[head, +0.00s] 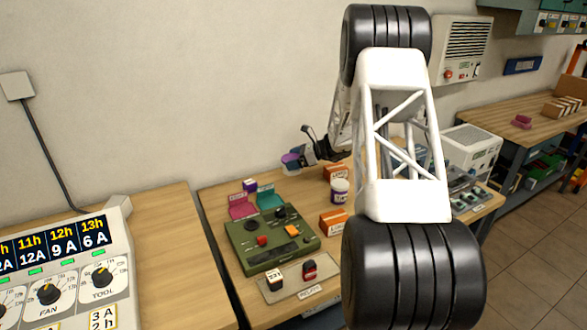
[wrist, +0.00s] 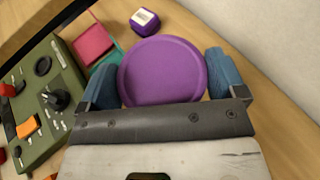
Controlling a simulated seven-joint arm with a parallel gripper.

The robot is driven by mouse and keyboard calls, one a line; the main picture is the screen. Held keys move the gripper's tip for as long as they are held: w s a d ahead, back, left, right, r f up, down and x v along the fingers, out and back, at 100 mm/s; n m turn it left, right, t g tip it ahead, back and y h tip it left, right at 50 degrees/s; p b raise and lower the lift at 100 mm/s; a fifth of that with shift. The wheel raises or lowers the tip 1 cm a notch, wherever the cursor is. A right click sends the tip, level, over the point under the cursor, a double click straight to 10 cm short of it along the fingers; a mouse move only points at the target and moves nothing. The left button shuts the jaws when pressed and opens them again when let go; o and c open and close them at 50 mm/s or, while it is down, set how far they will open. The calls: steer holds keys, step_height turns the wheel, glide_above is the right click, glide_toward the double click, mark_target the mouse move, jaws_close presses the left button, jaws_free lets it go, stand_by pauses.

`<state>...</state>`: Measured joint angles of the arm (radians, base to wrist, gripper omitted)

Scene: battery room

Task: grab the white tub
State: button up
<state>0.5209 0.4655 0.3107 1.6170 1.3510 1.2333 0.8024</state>
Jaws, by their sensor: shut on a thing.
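My gripper (wrist: 165,82) is shut on a round thing with a purple top (wrist: 163,72), its blue fingers on either side. In the head view this purple-topped thing (head: 290,158) is small beside my dark gripper (head: 301,155), near the wall at the back of the table.
A green control panel (head: 265,241) with pink and teal trays (head: 242,206) lies in front. A small purple box (wrist: 145,20) is close to the held thing. Orange-and-white boxes (head: 333,222) stand near the white tub. The wall (head: 220,90) is close behind.

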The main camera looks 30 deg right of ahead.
steer(key=shift+r, duration=0.95)
